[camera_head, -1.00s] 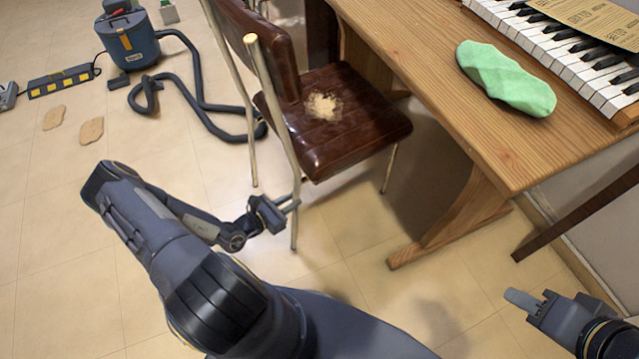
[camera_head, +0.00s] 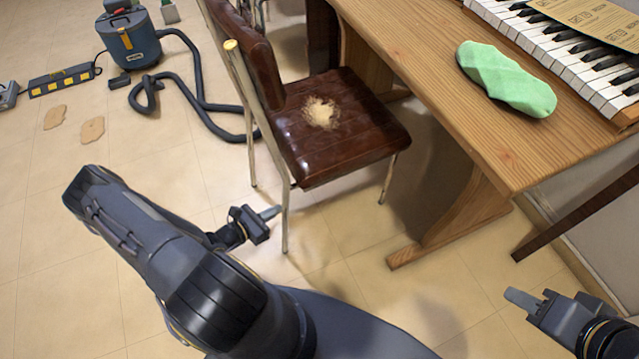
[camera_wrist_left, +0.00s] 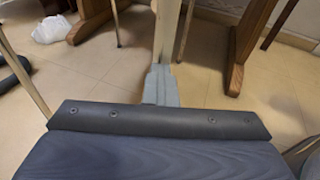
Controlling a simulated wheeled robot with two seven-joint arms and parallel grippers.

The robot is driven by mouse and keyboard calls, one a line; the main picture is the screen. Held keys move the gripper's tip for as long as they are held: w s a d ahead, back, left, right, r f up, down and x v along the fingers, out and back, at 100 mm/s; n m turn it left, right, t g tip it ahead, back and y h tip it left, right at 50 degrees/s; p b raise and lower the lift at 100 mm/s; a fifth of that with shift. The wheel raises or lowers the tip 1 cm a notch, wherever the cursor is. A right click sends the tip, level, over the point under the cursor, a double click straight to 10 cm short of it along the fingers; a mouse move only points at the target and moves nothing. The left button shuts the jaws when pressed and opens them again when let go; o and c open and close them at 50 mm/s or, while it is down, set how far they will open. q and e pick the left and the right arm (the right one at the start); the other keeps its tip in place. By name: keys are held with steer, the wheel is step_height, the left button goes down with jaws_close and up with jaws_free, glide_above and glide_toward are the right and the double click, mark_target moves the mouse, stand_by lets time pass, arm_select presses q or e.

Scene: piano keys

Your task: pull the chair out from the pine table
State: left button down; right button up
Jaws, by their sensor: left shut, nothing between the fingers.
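The chair (camera_head: 350,145) has a dark brown seat with a worn pale patch, a brown backrest and thin pale metal legs. It stands upright beside the pine table (camera_head: 440,75), its back toward the left. My left gripper (camera_head: 274,212) is shut and empty, low beside the chair's near rear leg (camera_head: 286,215), its tips just left of it. In the left wrist view, the shut fingers (camera_wrist_left: 161,86) point at a pale upright post (camera_wrist_left: 167,35); whether they touch it is unclear. My right gripper (camera_head: 525,301) is at lower right, away from the chair; its finger gap is unclear.
A keyboard (camera_head: 560,50) and a green cloth-like item (camera_head: 506,78) lie on the table.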

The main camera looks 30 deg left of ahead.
arm_select(q)
steer(key=shift+s+a+r, duration=0.1)
steer(key=shift+s+a, duration=0.3)
steer(key=shift+s, duration=0.3)
steer(key=shift+s+a+f, duration=0.1)
steer(key=shift+s+a, duration=0.25)
steer(key=shift+s, duration=0.4)
steer(key=shift+s+a+r, duration=0.1)
steer(key=shift+s+a, duration=0.3)
steer(key=shift+s, duration=0.3)
steer(key=c, duration=2.1)
jaws_free()
steer(key=o, duration=1.1)
steer(key=s+a+b, duration=0.1)
steer(key=s+a, duration=0.2)
steer(key=s, duration=0.6)
steer(key=shift+s+a, duration=0.15)
steer(key=shift+a, duration=0.2)
